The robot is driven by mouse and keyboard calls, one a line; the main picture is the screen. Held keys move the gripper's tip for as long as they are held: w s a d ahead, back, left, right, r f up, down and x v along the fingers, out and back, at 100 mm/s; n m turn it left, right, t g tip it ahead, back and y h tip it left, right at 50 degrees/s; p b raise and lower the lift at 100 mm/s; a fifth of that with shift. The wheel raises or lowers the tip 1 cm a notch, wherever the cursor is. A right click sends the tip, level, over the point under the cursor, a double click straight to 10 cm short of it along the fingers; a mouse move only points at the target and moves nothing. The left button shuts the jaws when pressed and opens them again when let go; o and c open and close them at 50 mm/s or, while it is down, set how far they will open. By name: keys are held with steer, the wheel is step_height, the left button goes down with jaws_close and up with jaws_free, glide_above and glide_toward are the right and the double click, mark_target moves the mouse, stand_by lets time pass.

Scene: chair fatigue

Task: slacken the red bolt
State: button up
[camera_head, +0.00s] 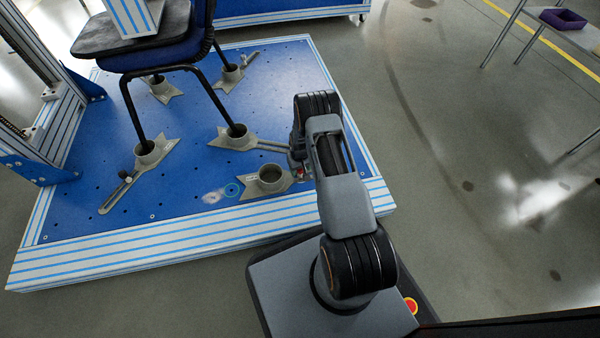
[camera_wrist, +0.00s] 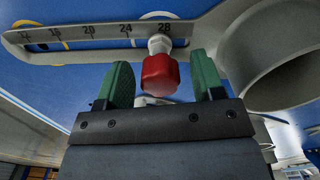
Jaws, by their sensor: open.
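The red bolt (camera_wrist: 160,75) has a red knob-like head on a pale shank. It sits in the slot of a grey bracket (camera_wrist: 100,32), near the 28 mark of its scale. My gripper (camera_wrist: 161,62) is open, with one green finger on each side of the red head and gaps visible between. In the head view my gripper (camera_head: 297,168) is low over the blue plate (camera_head: 190,200), largely hidden by my arm. Only a small bit of red (camera_head: 300,172) shows there. An empty grey cup (camera_head: 271,178) stands just left of my gripper.
A chair (camera_head: 170,55) stands on the plate with its black legs in grey cups (camera_head: 150,152). The striped frame post (camera_head: 40,45) rises at the left. A table with a purple tray (camera_head: 563,19) is at the far right.

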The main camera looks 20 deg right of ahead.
steer(key=m, duration=0.4)
stand_by(0.3)
steer(key=c, duration=0.9)
steer(key=n, duration=0.4)
steer(key=n, duration=0.4)
